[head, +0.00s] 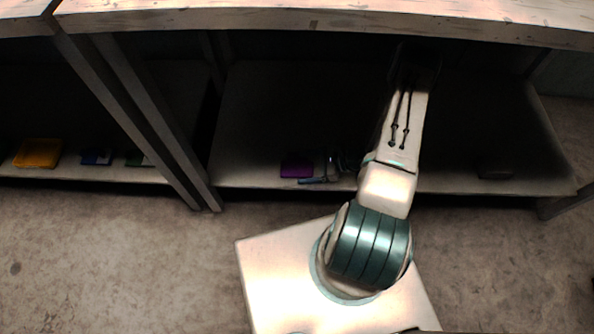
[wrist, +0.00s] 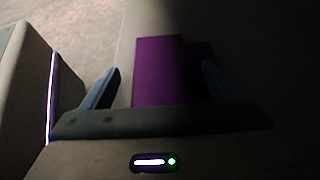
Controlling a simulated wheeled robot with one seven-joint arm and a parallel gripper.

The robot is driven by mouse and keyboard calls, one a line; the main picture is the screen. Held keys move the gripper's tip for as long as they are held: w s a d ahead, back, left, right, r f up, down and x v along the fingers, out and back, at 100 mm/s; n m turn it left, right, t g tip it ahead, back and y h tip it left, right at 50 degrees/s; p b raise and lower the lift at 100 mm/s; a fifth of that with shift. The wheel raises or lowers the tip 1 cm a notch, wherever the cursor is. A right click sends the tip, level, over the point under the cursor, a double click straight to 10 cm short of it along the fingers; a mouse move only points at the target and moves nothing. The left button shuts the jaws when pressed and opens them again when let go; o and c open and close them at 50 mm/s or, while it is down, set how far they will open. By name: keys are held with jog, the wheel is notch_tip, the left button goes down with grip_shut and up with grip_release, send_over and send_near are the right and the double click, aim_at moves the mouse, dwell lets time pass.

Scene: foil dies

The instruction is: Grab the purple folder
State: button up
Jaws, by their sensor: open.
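The purple folder (head: 297,166) lies on the lower shelf near its front edge in the head view. It also shows in the wrist view as a purple rectangle (wrist: 158,70), partly in shadow on its right. My gripper (head: 318,172) is open beside the folder's right side in the head view. In the wrist view my gripper (wrist: 160,85) has one finger to the left of the folder and one to the right, with the folder showing between them. I cannot tell whether either finger touches it. The folder's near end is hidden behind the gripper body.
The shelf board (head: 250,130) is broad, with a thick tabletop (head: 330,18) above it. A dark item (head: 494,170) lies at the right. Beyond the posts at left, a yellow item (head: 38,153) and a blue item (head: 96,157) lie on another shelf.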

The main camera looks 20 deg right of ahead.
jog(key=shift+w+a+f, duration=0.2)
jog(key=shift+a, duration=0.4)
jog(key=c, duration=1.1)
